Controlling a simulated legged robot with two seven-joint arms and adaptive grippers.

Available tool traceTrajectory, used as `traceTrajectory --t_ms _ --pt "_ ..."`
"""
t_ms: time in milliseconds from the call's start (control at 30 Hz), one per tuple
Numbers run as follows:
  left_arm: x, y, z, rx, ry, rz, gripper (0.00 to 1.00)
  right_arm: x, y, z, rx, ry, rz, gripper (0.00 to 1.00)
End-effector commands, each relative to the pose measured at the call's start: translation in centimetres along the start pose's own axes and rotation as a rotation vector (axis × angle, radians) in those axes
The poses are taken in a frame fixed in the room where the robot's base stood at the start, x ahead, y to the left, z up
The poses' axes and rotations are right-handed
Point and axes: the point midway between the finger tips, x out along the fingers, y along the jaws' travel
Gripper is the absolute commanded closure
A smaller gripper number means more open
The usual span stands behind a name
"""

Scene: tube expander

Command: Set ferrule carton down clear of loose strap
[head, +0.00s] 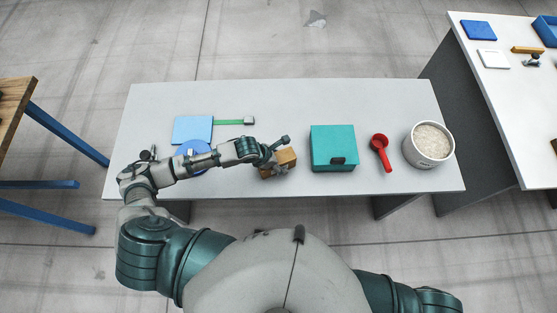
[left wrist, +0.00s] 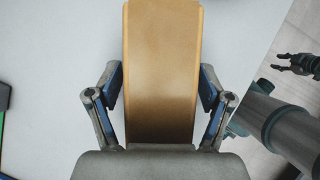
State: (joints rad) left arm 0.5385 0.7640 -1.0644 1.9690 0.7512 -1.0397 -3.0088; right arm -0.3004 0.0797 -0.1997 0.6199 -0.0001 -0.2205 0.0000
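The ferrule carton (head: 287,157) is a small brown box near the table's front edge, left of the teal box. My left gripper (head: 279,157) comes in from the left and straddles it. Whether the carton touches the table is hard to tell. The loose strap (head: 230,122) is a green strip with a grey end, farther back and left, apart from the carton. My right gripper is out of the head view.
A light blue panel (head: 192,129) lies at the strap's left end, with a blue round thing (head: 190,148) partly under my arm. The teal box (head: 333,145), a red scoop (head: 380,150) and a white tub (head: 428,152) stand right. The table (head: 290,100) is clear behind the carton.

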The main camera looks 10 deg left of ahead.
Motion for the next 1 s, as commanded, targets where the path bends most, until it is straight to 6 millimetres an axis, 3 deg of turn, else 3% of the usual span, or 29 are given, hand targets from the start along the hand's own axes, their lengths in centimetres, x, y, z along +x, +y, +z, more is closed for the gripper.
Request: traceTrajectory --t_ms 367,800,1000 --pt "-0.7 0.1 0.1 0.001 -0.001 0.001 0.18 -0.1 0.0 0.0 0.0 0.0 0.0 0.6" --pt "-9.6 0.1 0.0 0.002 0.0 0.002 0.18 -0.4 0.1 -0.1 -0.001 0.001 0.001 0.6" --pt "-11.7 0.1 0.1 -0.001 0.0 0.001 0.18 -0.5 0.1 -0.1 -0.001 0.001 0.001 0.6"
